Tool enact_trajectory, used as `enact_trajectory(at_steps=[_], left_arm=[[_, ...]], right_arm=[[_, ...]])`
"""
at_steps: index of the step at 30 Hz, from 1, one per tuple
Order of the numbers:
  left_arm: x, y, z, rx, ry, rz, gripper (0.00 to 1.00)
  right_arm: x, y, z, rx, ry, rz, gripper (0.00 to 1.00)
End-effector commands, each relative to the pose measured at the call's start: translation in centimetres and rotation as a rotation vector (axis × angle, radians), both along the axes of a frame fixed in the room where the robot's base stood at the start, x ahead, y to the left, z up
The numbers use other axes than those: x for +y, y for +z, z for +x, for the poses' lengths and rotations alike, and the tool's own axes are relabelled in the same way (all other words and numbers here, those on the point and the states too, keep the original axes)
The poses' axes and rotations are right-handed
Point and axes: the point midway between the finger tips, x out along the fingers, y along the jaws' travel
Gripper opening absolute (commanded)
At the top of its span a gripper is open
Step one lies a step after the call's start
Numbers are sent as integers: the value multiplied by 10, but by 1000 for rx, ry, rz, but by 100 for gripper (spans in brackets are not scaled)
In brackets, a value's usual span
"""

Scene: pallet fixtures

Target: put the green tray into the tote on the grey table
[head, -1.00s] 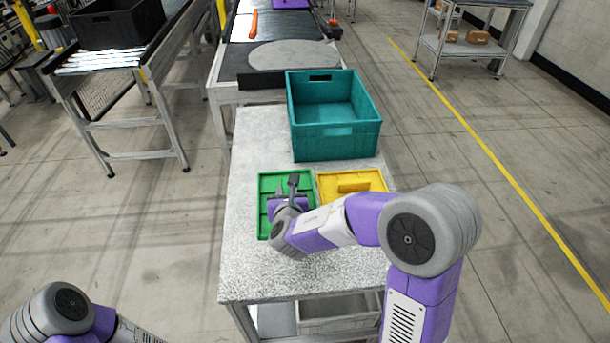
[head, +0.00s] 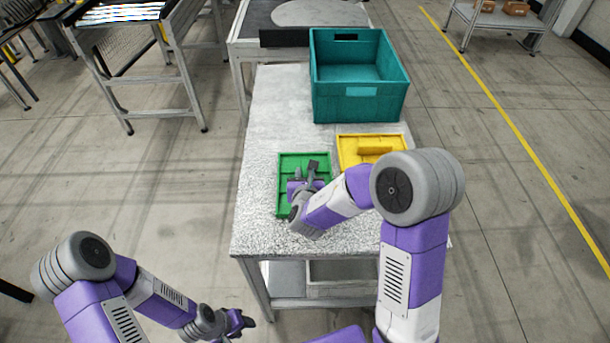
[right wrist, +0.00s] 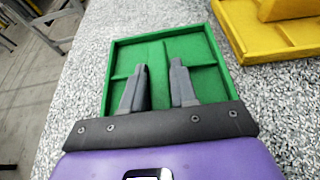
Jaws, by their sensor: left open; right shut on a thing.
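The green tray (head: 284,207) is shallow and divided, on the near part of the grey table (head: 262,232), left of and slightly nearer than a yellow tray. It fills the middle of the right wrist view (right wrist: 127,52). My right gripper (head: 304,172) reaches over it from the right, its fingers inside the tray outline, shut on it; the wrist view shows both fingers (right wrist: 159,66). I cannot tell whether the tray is clear of the table. The teal tote (head: 360,106) stands at the table's far end, looking empty. My left gripper (head: 243,321) is open, low in front of the table.
The yellow tray (head: 396,145) sits close to the green tray's right, in front of the tote. A conveyor with a dark edge (head: 285,38) adjoins the table's far end. The table's left strip is bare. A shelf cart (head: 500,22) stands far right.

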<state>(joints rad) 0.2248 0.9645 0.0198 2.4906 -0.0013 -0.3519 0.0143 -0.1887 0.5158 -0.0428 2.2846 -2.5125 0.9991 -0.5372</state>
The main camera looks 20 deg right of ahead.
Motion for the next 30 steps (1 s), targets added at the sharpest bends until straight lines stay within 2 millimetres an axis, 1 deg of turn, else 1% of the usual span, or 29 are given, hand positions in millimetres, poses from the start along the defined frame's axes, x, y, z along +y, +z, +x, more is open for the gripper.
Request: enact_trajectory(at_steps=[3, 4, 6, 9, 17, 20, 23, 26, 30], left_arm=[[0, -4, 0, 0, 0, 0, 43], [0, -4, 0, 0, 0, 0, 43], [0, -3, 0, 0, 0, 0, 43], [0, -3, 0, 0, 0, 0, 43], [0, -2, 0, 0, 0, 0, 43], [0, 1, 0, 0, 0, 0, 43], [0, 3, 0, 0, 0, 0, 43], [0, 7, 0, 0, 0, 0, 43], [0, 13, 0, 0, 0, 0, 43]], right_arm=[[0, -2, 0, -2, 0, -1, 0], [0, -3, 0, 0, 0, 0, 29], [0, -2, 0, 0, 0, 0, 40], [0, -2, 0, 0, 0, 0, 53], [0, -1, 0, 0, 0, 0, 53], [0, 2, 0, 0, 0, 0, 53], [4, 7, -11, 0, 2, 1, 53], [9, 15, -30, 0, 3, 0, 53], [19, 29, -61, 0, 5, 1, 53]])
